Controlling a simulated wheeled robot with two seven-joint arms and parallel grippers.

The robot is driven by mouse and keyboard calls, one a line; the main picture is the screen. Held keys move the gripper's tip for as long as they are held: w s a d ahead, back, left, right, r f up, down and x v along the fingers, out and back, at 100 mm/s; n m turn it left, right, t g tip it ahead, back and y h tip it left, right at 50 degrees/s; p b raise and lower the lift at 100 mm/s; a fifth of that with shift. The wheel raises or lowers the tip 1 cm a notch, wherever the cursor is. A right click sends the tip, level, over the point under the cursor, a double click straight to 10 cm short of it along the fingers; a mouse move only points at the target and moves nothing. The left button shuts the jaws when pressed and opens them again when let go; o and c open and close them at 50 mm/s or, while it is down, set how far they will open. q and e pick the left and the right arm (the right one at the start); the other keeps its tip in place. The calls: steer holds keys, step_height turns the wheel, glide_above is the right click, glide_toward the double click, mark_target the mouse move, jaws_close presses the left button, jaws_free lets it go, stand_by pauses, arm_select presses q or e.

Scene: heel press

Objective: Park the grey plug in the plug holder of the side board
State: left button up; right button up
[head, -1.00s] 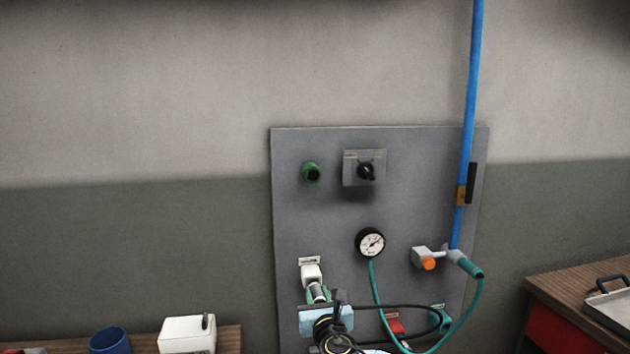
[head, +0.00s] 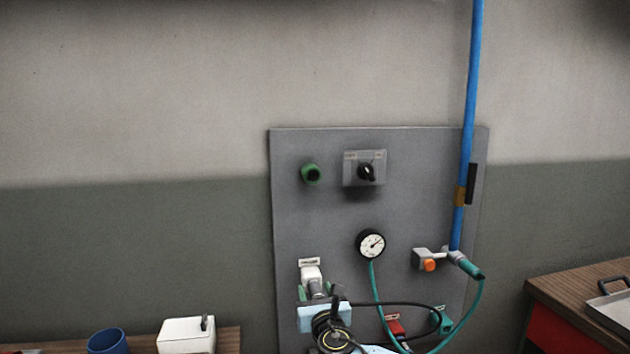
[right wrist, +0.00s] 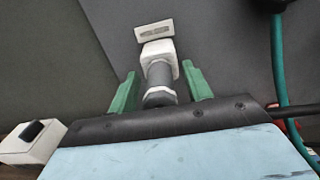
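The grey plug (right wrist: 160,78) sits in the white plug holder (right wrist: 158,50) below a small label plate on the side board (head: 415,185). In the head view the plug (head: 317,287) shows under the white holder (head: 311,272). My right gripper (right wrist: 162,88) is open, with one green finger on each side of the plug and a visible gap to it. It also shows in the head view (head: 317,292). The plug's lower end is partly hidden behind the gripper body. My left gripper is not in view.
A gauge (head: 370,244) with a teal hose is on the board, right of the gripper. A black cable (head: 400,304) loops right from near my gripper. A blue pipe (head: 466,130) runs down the board's right side. A white box (head: 186,335) and blue cup (head: 108,341) stand left.

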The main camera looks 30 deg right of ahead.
steer(key=shift+s, duration=0.1)
steer(key=p+v, duration=0.2)
steer(key=v, duration=1.1)
steer(key=s+d+f+m+g, duration=0.2)
steer(key=f+m+g, duration=0.15)
steer(key=f, duration=0.65)
steer(key=s+d+f+m+g, duration=0.15)
steer(key=f+m, duration=0.25)
steer(key=f, duration=0.6)
steer(key=s+f+m+g+y, duration=0.1)
steer(key=s+f+m+g, duration=0.15)
steer(key=s+f, duration=0.4)
steer(key=s+f+m+g+y, duration=0.15)
steer(key=s+f+m, duration=0.25)
steer(key=f, duration=0.5)
steer(key=s+a+f+m+g, duration=0.2)
steer(key=s+f+m, duration=0.3)
steer(key=s, duration=0.7)
steer(key=s+a+f+m+g+y, duration=0.1)
steer(key=s+a+f+m+g, duration=0.1)
steer(key=s+f+m, duration=0.4)
steer(key=s+a+f+m+g+y, duration=0.1)
steer(key=s+f+m, duration=0.4)
steer(key=s, duration=1.2)
steer(key=shift+s+a+f+m+g, duration=0.45)
steer(key=shift+a+g, duration=0.35)
steer(key=shift+g, duration=0.4)
steer(key=shift+w, duration=0.15)
